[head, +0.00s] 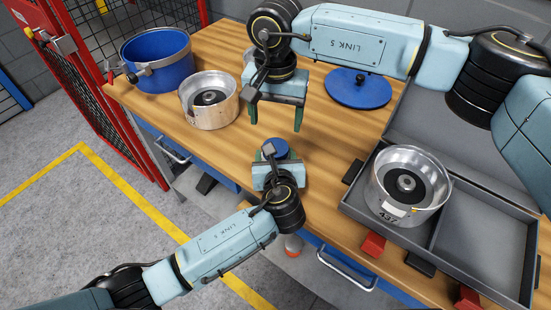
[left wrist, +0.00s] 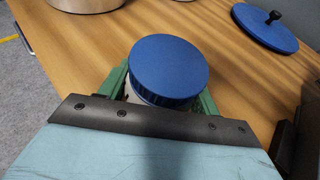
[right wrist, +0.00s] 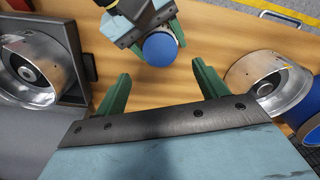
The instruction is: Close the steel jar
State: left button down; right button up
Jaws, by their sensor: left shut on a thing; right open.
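A small jar with a round blue lid (head: 277,147) stands near the front edge of the wooden table. In the left wrist view the blue lid (left wrist: 170,68) covers the top, and only a sliver of pale body shows under it. I cannot tell whether the lid is tight. My left gripper (head: 270,160) is shut on the jar, its green fingers on either side below the lid. My right gripper (head: 276,118) is open and empty, pointing down above and a little behind the jar. The lid (right wrist: 159,49) also shows beyond the right fingers in the right wrist view.
A blue drum (head: 158,62) and a steel housing (head: 210,112) stand at the left. A large blue knobbed lid (head: 357,92) lies at the back. A grey case (head: 480,245) at the right bears another steel housing (head: 405,207). Bare tabletop surrounds the jar.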

aim_at(275, 142)
jog(key=shift+f, duration=4.05)
jog(key=c, duration=1)
jog(key=shift+m, duration=1.6)
jog(key=o, duration=1.1)
jog(key=shift+c, duration=0.2)
